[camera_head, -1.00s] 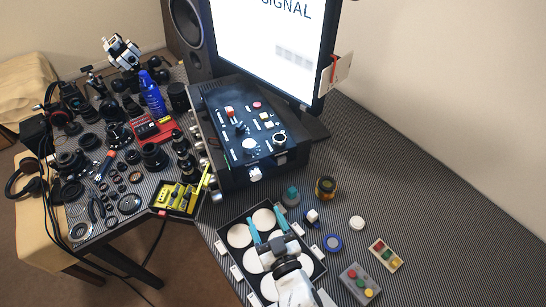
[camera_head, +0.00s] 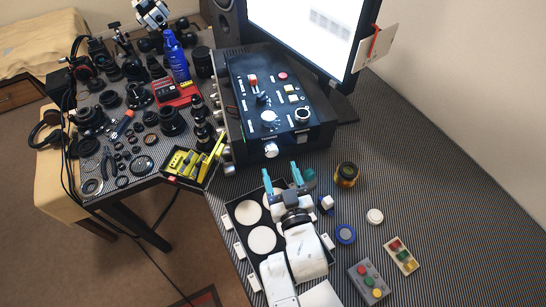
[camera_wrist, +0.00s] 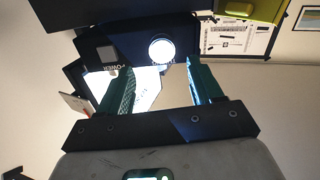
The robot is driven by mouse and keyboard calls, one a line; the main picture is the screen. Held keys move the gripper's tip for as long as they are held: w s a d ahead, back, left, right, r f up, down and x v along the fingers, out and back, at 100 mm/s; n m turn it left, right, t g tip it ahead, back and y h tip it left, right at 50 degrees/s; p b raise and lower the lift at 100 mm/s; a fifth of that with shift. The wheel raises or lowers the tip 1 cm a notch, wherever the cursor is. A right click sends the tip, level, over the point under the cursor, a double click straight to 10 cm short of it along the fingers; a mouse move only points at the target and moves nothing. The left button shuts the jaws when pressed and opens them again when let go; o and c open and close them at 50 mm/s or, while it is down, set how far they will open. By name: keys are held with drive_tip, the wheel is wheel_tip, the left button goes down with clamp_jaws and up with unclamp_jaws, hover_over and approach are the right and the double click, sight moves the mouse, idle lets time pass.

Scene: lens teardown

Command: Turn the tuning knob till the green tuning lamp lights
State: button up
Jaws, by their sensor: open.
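A black control box (camera_head: 283,92) stands at the back of the bench with knobs, switches and buttons on its sloped top. A white knob (camera_head: 271,150) sticks out of its front face; a white round knob face (camera_wrist: 161,50) shows beyond my fingers in the wrist view, near a "POWER" label. Another pale knob (camera_head: 269,118) is on the top panel. I cannot read which one is the tuning knob, and I make out no lit green lamp. My gripper (camera_head: 282,174), with teal fingers, is open and empty, short of the box front. It also shows in the wrist view (camera_wrist: 157,78).
A black tray with white round pads (camera_head: 262,239) lies under my arm. A yellow tool tray (camera_head: 192,165) is left of the box. A monitor (camera_head: 312,38) stands behind.

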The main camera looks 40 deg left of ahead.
sight(272, 153)
drive_tip(key=shift+w+a+b, duration=0.25)
drive_tip(key=shift+a+b, duration=0.4)
drive_tip(key=shift+a, duration=0.1)
drive_tip(key=shift+w+a, duration=0.4)
drive_tip(key=shift+a, duration=0.05)
drive_tip(key=shift+w+a+b, duration=0.3)
drive_tip(key=shift+a+b, duration=0.25)
drive_tip(key=shift+a, duration=0.05)
drive_tip(key=shift+x, duration=1.3)
drive_tip(key=shift+w+r, duration=0.1)
